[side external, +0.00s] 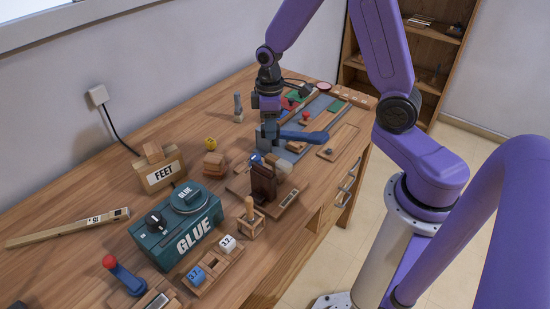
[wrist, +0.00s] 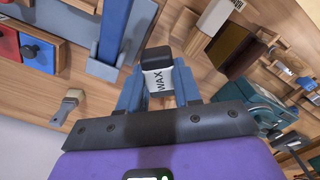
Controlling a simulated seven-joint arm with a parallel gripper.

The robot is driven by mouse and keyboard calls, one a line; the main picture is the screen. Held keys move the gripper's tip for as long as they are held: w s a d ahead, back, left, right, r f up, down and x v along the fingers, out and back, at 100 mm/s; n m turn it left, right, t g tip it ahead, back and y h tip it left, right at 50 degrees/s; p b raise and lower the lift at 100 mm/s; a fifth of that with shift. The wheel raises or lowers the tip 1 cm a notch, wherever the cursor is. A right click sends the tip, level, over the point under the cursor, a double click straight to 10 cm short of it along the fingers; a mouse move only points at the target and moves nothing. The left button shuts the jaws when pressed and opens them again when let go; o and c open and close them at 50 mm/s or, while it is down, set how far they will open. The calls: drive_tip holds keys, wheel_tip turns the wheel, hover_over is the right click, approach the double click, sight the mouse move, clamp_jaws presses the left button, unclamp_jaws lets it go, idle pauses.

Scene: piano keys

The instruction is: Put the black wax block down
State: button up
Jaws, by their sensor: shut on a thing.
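The black wax block (wrist: 157,72) has a black top and a white label reading WAX. In the wrist view it sits between the two blue fingers of my gripper (wrist: 160,88), which is shut on it. In the side view my gripper (side external: 268,138) points down over the far part of the wooden workbench (side external: 95,200), beside a blue bar-like piece (side external: 305,136). The block is too small or hidden to make out there. I cannot tell whether its underside touches anything.
A dark brown block (side external: 263,184) stands near my gripper, towards the front; it also shows in the wrist view (wrist: 230,50). A teal GLUE box (side external: 178,226) and a wooden FEET box (side external: 160,172) stand further left.

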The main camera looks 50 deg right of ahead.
drive_tip(key=shift+s+a+r+m, duration=0.1)
drive_tip(key=shift+s+a+m, duration=0.3)
drive_tip(key=shift+m, duration=0.85)
drive_tip(key=shift+s+a+f+m, duration=0.15)
drive_tip(key=shift+s+m, duration=0.45)
drive_tip(key=shift+m, duration=0.7)
drive_tip(key=shift+s+a+r+m, duration=0.15)
drive_tip(key=shift+s+a+m, duration=0.3)
drive_tip(key=shift+m, duration=0.8)
drive_tip(key=shift+d, duration=0.1)
drive_tip(key=shift+a, duration=0.2)
hover_over(239, 159)
drive_tip(key=f, duration=0.9)
drive_tip(key=shift+s+a+f, duration=0.1)
drive_tip(key=shift+s+f, duration=0.15)
drive_tip(key=shift+w+f, duration=0.15)
drive_tip(key=shift+f, duration=0.1)
drive_tip(key=shift+w+f, duration=0.1)
drive_tip(key=shift+f, duration=1.5)
drive_tip(key=shift+f, duration=0.15)
